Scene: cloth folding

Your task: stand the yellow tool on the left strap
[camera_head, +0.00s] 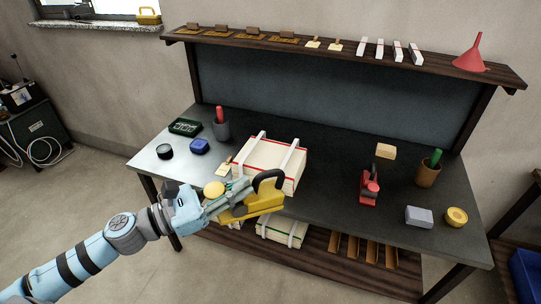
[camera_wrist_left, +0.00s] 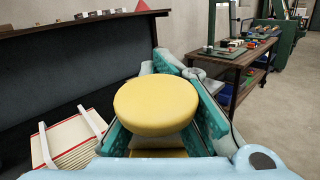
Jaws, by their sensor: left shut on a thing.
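The yellow tool (camera_head: 248,207), with a black loop handle and a round yellow knob, is in the jaws of my left gripper (camera_head: 222,201). It hangs over the front side of a cream-coloured cloth stack, and I cannot tell whether it touches the stack. The knob (camera_wrist_left: 155,106) fills the middle of the left wrist view and hides much of the tool. The stack (camera_head: 271,155) lies on the table with two white straps. The left strap (camera_head: 251,149) is partly clear of the tool. The stack also shows at left in the wrist view (camera_wrist_left: 68,143). My right gripper is out of view.
The dark table (camera_head: 325,165) has free room right of the stack. A red tool (camera_head: 369,188), tan block (camera_head: 385,151), grey block (camera_head: 419,216) and yellow roll (camera_head: 456,217) stand at right. A cup (camera_head: 221,131), blue item (camera_head: 200,146) and green tray (camera_head: 185,127) stand at left.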

